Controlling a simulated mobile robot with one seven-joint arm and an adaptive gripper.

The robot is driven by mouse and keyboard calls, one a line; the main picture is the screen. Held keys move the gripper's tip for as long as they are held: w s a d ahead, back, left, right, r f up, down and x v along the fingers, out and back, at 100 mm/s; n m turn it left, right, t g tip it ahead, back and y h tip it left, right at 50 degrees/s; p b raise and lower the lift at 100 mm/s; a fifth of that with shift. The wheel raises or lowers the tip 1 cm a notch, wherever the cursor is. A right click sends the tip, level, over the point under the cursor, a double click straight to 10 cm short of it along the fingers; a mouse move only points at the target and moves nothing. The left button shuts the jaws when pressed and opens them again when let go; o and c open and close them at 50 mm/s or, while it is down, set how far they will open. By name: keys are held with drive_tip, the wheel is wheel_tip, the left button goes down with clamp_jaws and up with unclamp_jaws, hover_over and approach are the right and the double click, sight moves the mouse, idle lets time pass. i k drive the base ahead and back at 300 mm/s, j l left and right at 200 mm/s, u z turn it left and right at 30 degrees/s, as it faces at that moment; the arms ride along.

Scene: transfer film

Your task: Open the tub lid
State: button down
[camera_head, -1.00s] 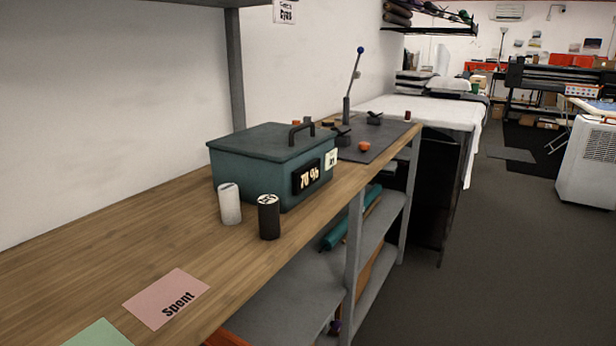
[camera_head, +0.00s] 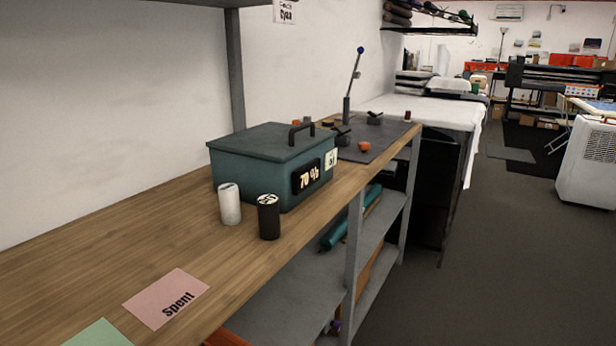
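A dark teal tub (camera_head: 240,185) stands on the wooden bench, with a "70 %" label on its front. Its flat grey-green lid (camera_head: 262,142) lies closed on top. A black arched handle (camera_head: 301,130) stands up near the lid's right side. My gripper is not in this view.
A white canister (camera_head: 230,205) and a black canister (camera_head: 269,218) stand just in front of the tub. A pink "Spent" card (camera_head: 166,297) and a green card (camera_head: 99,334) lie on the bench (camera_head: 80,240) at the near left. A lever press (camera_head: 348,100) stands behind the tub.

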sight(271, 141)
drive_tip(key=l, duration=0.1)
drive_tip(key=i+l+u, duration=0.15)
drive_tip(key=l, duration=0.15)
drive_tip(key=i+l+u, duration=0.15)
drive_tip(key=l, duration=0.2)
drive_tip(key=i+l+u, duration=0.15)
drive_tip(key=l, duration=0.2)
